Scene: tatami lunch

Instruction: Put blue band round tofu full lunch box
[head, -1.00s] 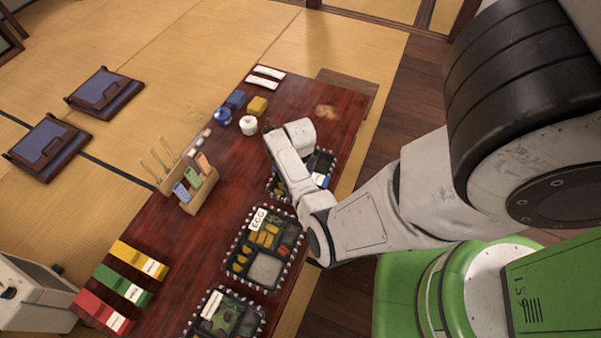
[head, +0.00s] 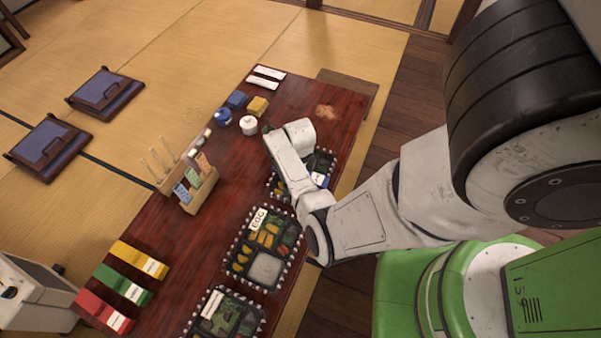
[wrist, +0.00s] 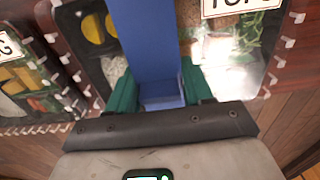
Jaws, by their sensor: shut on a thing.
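My gripper (wrist: 161,92) has green fingers, shut on the blue band (wrist: 144,40). The band stretches away from the fingers across the tofu lunch box (wrist: 232,62), whose label is partly cut off in the wrist view. Food shows on both sides of the band. I cannot tell whether the band goes round the box or only lies over it. In the head view my arm covers much of the tofu lunch box (head: 325,160) and hides my fingers; a bit of blue (head: 318,179) shows beside the arm.
An egg-labelled lunch box (head: 258,218) and another box (head: 212,305) stand nearer along the table. Yellow (head: 138,258), green (head: 122,285) and red (head: 103,310) bands lie at the near left. A wooden holder (head: 197,190), a white pot (head: 248,125) and a blue pot (head: 223,117) stand along the left side.

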